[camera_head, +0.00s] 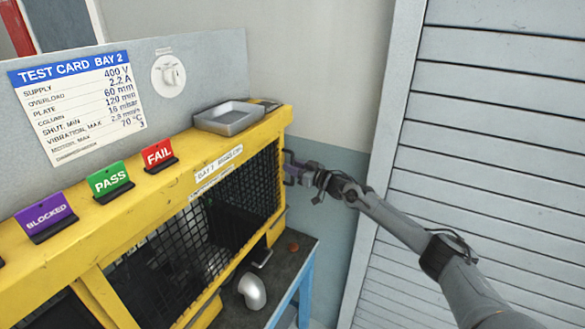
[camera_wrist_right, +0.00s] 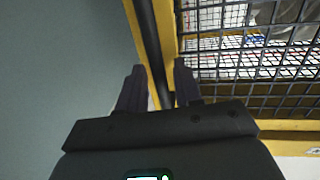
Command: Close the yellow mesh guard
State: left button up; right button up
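The yellow-framed mesh guard (camera_head: 262,182) is on the front of the yellow bench unit, its dark mesh seen at a slant in the head view. How far it stands open is hard to tell. In the right wrist view its mesh (camera_wrist_right: 245,70) fills the upper right, beside a yellow edge and a dark bar (camera_wrist_right: 150,45). My right gripper (camera_head: 287,168) is at the unit's right end. Its two fingers (camera_wrist_right: 158,85) are apart, with the dark bar running into the gap between them. Contact with the bar cannot be told. My left gripper is not in view.
A grey tray (camera_head: 229,118) sits on the unit's top. Purple BLOCKED (camera_head: 46,216), green PASS (camera_head: 110,181) and red FAIL (camera_head: 158,155) signs stand along the top. A grey pipe elbow (camera_head: 252,291) lies on the dark bench below. A slatted shutter (camera_head: 490,150) stands right.

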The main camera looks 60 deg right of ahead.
jog(key=shift+w, duration=0.2)
jog(key=shift+c, duration=0.3)
grip_shut()
